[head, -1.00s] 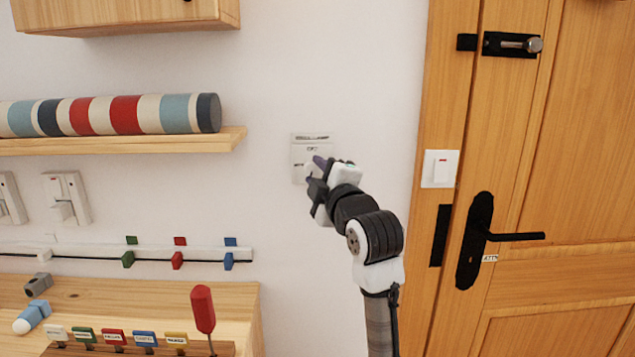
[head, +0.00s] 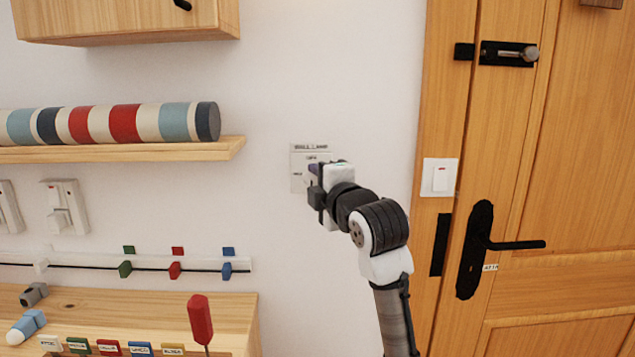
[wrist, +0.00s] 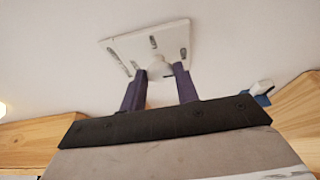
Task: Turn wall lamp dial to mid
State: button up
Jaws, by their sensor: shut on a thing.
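The wall lamp dial plate (head: 297,172) is a pale square with small dark labels on the white wall, between the shelf and the door. In the wrist view the plate (wrist: 122,45) shows tilted, with a round white dial knob (wrist: 159,70) standing out from it. My gripper (wrist: 160,80) has its two purple fingers on either side of the knob, shut on it. In the head view my gripper (head: 314,172) covers the knob and the plate's right part. The dial's pointer setting cannot be read.
A wooden door with a black handle (head: 482,245) and a white switch (head: 440,177) are to the right. A shelf (head: 120,150) with a striped roll is left. Below it are a rail (head: 90,262) with coloured clips and a wooden desk (head: 140,300). The wall around the plate is bare.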

jog(key=o, duration=0.9)
jog(key=shift+o, duration=0.2)
jog(key=b+v, duration=0.3)
jog(key=v, duration=1.1)
